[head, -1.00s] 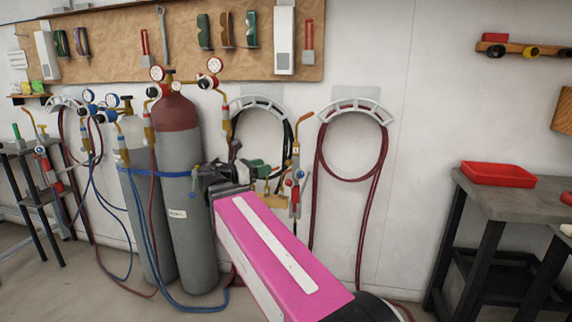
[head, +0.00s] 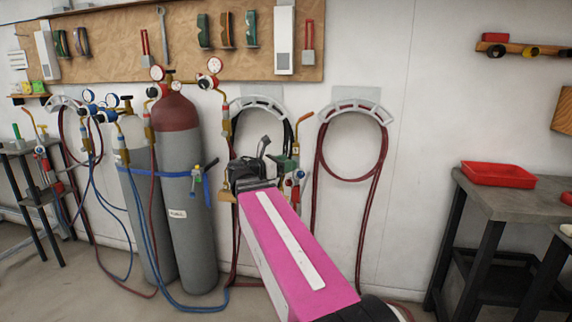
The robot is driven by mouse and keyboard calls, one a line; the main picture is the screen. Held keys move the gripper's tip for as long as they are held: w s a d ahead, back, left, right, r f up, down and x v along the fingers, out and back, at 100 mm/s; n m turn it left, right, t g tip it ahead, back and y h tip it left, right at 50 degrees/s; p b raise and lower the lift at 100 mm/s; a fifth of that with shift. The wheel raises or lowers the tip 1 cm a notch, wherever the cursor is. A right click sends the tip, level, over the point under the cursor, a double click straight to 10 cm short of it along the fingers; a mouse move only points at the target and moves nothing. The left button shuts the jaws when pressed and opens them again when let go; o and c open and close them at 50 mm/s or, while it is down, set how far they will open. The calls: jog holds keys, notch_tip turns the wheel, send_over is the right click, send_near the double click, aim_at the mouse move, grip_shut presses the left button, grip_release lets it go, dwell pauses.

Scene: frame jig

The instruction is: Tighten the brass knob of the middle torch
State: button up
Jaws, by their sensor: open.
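My gripper (head: 258,163), dark with a pink arm link behind it, is in front of the wall between the tall grey cylinder and the right red-handled torch (head: 298,172). One grey finger points upward; I take the jaws as open, with nothing clearly between them. Behind it, a green part (head: 284,165) shows just right of the jaws and a brass bracket piece (head: 227,197) shows at their left. These seem to belong to the middle torch, mostly hidden by my gripper. Its brass knob cannot be made out, nor whether the jaws touch it. Another torch (head: 42,160) hangs far left.
The tall cylinder (head: 183,235) with a red top stands left of my gripper, a blue strap (head: 180,174) and a green-handled fitting (head: 197,176) on it. Red hose (head: 317,190) hangs in loops. A bench (head: 510,205) with a red tray (head: 498,174) is at right.

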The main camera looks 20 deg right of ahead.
grip_shut()
jog(key=shift+m, duration=0.8)
grip_release()
jog(key=s+a, duration=0.1)
jog(key=a, duration=0.9)
jog(key=shift+s+a, duration=0.3)
jog(key=shift+a, duration=0.05)
